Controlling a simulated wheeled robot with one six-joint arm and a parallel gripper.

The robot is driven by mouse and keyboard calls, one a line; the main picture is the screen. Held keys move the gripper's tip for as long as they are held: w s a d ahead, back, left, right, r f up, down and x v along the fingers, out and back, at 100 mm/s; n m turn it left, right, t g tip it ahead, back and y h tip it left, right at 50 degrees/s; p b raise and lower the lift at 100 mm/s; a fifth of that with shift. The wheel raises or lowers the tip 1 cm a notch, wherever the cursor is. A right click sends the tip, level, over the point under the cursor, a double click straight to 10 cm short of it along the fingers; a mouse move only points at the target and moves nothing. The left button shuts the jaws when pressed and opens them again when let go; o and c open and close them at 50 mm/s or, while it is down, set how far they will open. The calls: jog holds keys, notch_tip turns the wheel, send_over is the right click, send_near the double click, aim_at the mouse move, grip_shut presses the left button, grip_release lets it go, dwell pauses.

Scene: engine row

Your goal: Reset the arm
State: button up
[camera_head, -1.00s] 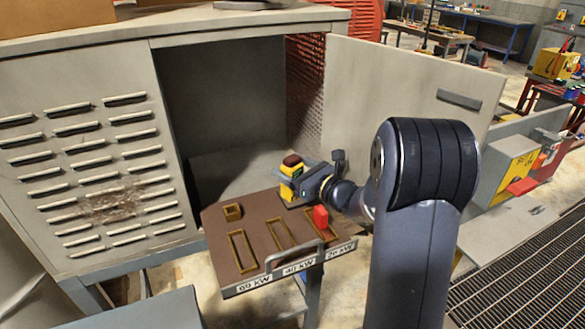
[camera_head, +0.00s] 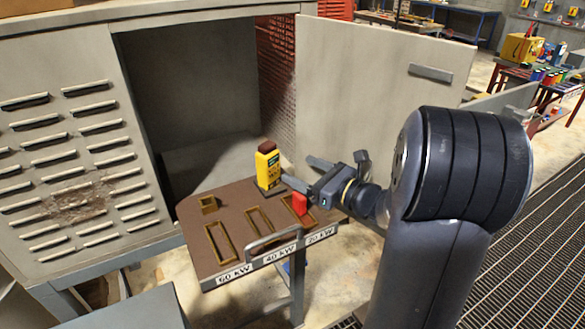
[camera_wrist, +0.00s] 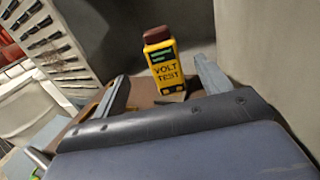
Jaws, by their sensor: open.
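My gripper (camera_head: 297,171) is open and empty. It is to the right of the yellow volt tester (camera_head: 267,168), with its fingers pointing at it. The tester has a brown-red top and stands upright on the brown tray (camera_head: 190,235) near its back edge. In the wrist view the tester (camera_wrist: 163,62) shows between and beyond the two grey fingers, apart from them, with "VOLT TEST" on its front.
The tray has several outlined slots, labelled 60, 40 and 20 kW, and a front handle (camera_head: 273,240). A red block (camera_head: 300,204) stands at the 20 kW slot, below my gripper. The grey cabinet (camera_head: 60,120) is behind, its door (camera_head: 380,90) open at right.

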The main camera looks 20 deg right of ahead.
aim_at(267, 144)
jog(key=shift+s+d, duration=0.15)
jog(key=shift+s, duration=0.05)
jog(key=shift+w, duration=0.1)
jog(key=x, duration=0.4)
jog(key=p+x, duration=0.1)
jog(key=x, duration=0.3)
jog(key=p+x, duration=0.1)
jog(key=x, duration=0.3)
jog(key=shift+f, duration=0.35)
jog(key=shift+r, duration=2.05)
